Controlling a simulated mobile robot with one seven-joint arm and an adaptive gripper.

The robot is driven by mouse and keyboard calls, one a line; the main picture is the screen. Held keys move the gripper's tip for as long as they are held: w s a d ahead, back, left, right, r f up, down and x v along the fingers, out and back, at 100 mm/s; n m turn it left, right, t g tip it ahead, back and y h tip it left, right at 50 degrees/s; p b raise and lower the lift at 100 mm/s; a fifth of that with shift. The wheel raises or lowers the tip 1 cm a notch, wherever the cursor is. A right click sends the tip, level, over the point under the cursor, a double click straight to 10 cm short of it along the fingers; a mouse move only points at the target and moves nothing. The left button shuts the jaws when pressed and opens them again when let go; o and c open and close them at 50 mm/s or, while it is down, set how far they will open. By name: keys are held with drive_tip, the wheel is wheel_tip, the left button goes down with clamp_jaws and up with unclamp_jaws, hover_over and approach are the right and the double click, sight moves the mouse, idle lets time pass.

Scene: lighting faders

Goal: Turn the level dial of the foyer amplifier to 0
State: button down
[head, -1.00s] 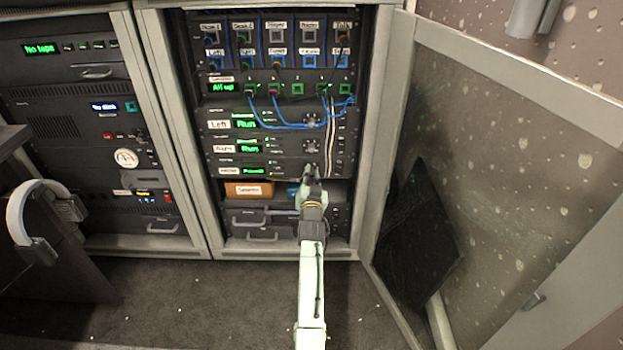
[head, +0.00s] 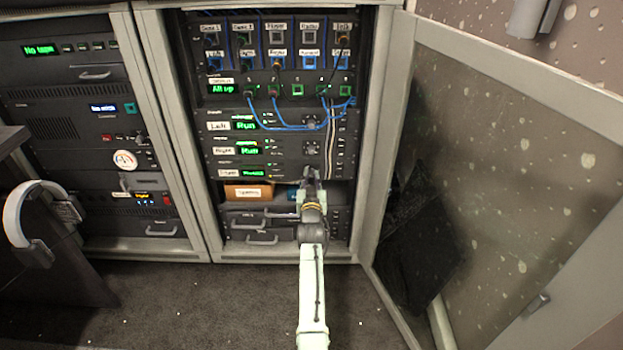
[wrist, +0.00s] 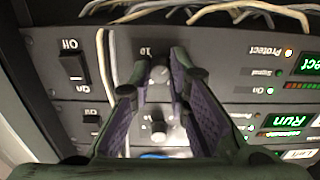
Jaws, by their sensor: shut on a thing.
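The foyer amplifier (head: 216,173) is the lowest of three similar black units in the open middle rack, with a green display (head: 253,172). My gripper (head: 311,174) is at the right part of its front. In the wrist view, which is upside down, my gripper (wrist: 162,62) has its two purple-padded fingers on either side of the grey level dial (wrist: 158,76), shut on it. A "10" mark shows beside the dial; the rest of its scale and its exact pointer angle are hard to read. In the head view my gripper hides the dial.
The neighbouring amplifier's dial (wrist: 158,127) lies between the finger bases in the wrist view. A power switch (wrist: 72,68) and pale cables (wrist: 108,75) are to the left. Blue patch cables (head: 285,127) hang above. The open rack door (head: 500,150) stands at right.

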sight(311, 145)
drive_tip(key=shift+r, duration=0.2)
drive_tip(key=c, duration=1.5)
unclamp_jaws()
drive_tip(key=shift+f, duration=0.15)
wheel_tip(311, 145, up, 10)
